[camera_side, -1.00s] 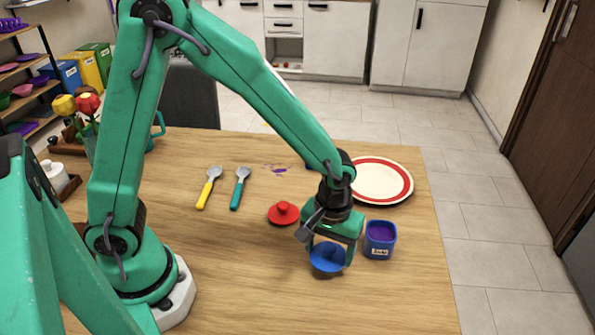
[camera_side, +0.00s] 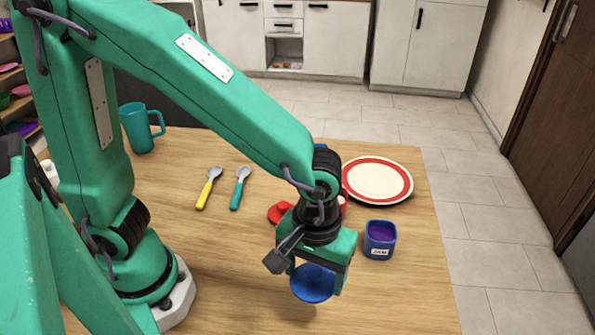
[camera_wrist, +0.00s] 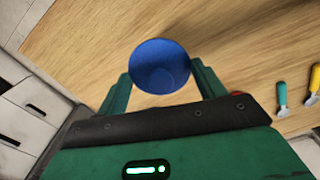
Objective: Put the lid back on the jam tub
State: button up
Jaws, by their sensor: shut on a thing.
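The jam tub (camera_side: 379,240) is a blue squarish tub with purple contents and a white label. It stands upright and uncovered on the table, right of my gripper (camera_side: 314,280). My gripper is shut on a round blue bowl-like piece (camera_side: 312,285), seen tilted and apparently above the table. In the wrist view this blue piece (camera_wrist: 158,62) sits between the fingers of my gripper (camera_wrist: 162,80). A red lid-like piece (camera_side: 279,212) lies behind my gripper, partly hidden by it.
A red-rimmed plate (camera_side: 378,180) stands behind the tub. Yellow (camera_side: 208,188) and teal (camera_side: 240,188) utensils lie to the left. A teal mug (camera_side: 138,128) stands at the back left. Another red object (camera_side: 343,203) is mostly hidden by my arm. The table's front right is clear.

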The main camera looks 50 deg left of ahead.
jog(key=shift+w, duration=0.15)
dwell(0.5)
jog(key=w+a+r+n, duration=0.1)
jog(key=w+a+n, duration=0.1)
jog(key=w, duration=0.9)
jog(key=w+a+r+n, duration=0.1)
jog(key=w+n, duration=0.3)
jog(key=w, duration=0.7)
jog(key=shift+a+r, duration=0.15)
jog(key=shift+a, duration=0.35)
jog(key=shift+f, duration=0.2)
jog(key=shift+f, duration=3)
jog(key=shift+f, duration=0.2)
